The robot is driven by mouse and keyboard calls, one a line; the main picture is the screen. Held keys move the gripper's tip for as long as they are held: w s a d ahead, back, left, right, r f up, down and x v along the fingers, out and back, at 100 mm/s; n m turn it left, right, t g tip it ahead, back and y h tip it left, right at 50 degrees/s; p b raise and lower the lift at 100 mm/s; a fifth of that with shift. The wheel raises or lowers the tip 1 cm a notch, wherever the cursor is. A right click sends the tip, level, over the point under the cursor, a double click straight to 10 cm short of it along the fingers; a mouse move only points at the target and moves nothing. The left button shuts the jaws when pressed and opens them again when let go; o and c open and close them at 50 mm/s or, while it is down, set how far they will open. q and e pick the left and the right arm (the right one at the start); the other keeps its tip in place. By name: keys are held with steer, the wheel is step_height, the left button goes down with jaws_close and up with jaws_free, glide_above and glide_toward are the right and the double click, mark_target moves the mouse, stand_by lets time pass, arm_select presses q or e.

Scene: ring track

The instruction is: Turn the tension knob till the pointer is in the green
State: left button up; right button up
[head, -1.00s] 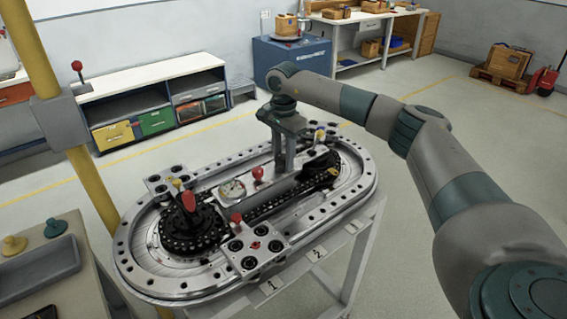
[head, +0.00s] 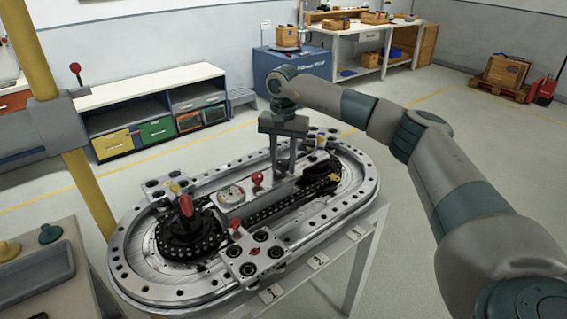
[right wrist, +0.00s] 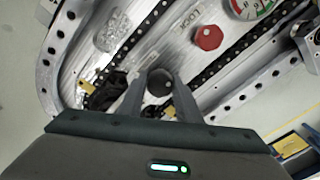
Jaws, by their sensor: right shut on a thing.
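My right gripper (head: 284,172) points down over the middle plate of the ring track, its fingers on either side of a small round dark knob. In the right wrist view, the fingers (right wrist: 160,88) are shut on this tension knob (right wrist: 160,80). The round dial gauge (head: 231,194) sits on the same plate, left of the gripper. In the right wrist view, the gauge (right wrist: 250,8) is cut by the top edge; coloured bands and numbers show, but I cannot tell where its pointer stands. My left gripper is not in view.
A red knob (head: 258,179) stands between gauge and gripper, beside the lettering "LOCK" in the wrist view. A chain (head: 285,203) runs around dark sprockets. A red-handled lever (head: 186,205) stands at the left sprocket. A yellow post (head: 88,190) rises at the left.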

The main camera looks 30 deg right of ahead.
steer(key=shift+r, duration=0.15)
steer(key=o, duration=1.1)
steer(key=shift+r, duration=0.35)
step_height(320, 180, up, 8)
steer(key=shift+r+b, duration=0.2)
steer(key=shift+b, duration=0.8)
arm_select(q)
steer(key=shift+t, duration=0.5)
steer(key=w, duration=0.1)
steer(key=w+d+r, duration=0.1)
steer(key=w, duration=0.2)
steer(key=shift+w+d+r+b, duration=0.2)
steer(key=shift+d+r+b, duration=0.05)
steer(key=shift+b, duration=0.05)
arm_select(e)
step_height(320, 180, up, 8)
glide_above(283, 161)
steer(key=shift+s+r, duration=0.1)
steer(key=shift+d, duration=0.1)
